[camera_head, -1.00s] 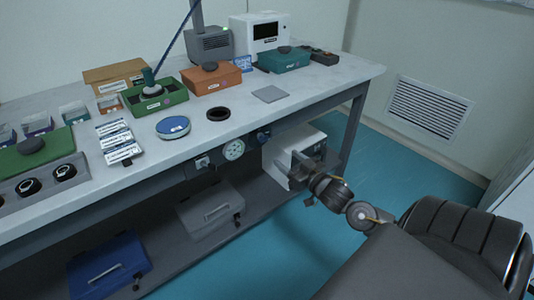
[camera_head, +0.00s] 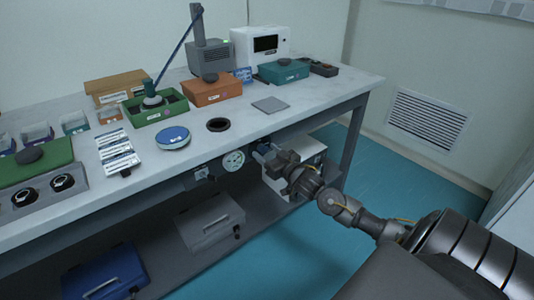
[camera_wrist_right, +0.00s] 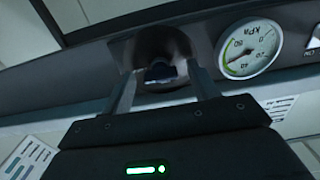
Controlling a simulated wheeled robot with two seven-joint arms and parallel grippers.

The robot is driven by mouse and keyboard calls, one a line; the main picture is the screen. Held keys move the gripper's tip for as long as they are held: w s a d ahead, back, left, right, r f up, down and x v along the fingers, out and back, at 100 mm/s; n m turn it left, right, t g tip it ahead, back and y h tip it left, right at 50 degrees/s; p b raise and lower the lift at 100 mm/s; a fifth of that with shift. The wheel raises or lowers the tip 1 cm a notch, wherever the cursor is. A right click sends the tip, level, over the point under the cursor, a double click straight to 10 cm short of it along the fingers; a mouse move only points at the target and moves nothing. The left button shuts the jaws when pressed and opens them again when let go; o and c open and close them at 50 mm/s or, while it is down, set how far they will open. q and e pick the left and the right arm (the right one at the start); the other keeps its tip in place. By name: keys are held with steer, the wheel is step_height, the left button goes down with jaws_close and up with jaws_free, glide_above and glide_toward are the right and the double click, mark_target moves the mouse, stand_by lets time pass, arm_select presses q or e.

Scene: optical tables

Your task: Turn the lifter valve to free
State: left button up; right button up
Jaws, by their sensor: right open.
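The lifter valve appears as a dark rounded knob (camera_wrist_right: 160,48) on the bench front in the right wrist view, beside a white kPa pressure gauge (camera_wrist_right: 248,50). My right gripper (camera_wrist_right: 160,82) is open, with one finger on each side of the knob's lower part. I cannot tell whether the fingers touch it. In the head view, the right gripper (camera_head: 265,153) is at the bench's front edge, just right of the gauge (camera_head: 234,160), and mostly hides the valve. The valve's setting cannot be read. My left gripper is not in view.
The bench top (camera_head: 330,88) holds a blue round dish (camera_head: 173,137), a black ring (camera_head: 218,125) and several coloured boxes. A grey case (camera_head: 210,222) and a blue case (camera_head: 105,272) lie on the lower shelf. A white unit (camera_head: 303,165) stands behind my right arm. The floor at right is clear.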

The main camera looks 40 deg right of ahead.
steer(key=shift+w, duration=0.25)
steer(key=c, duration=0.9)
steer(key=shift+c, duration=0.5)
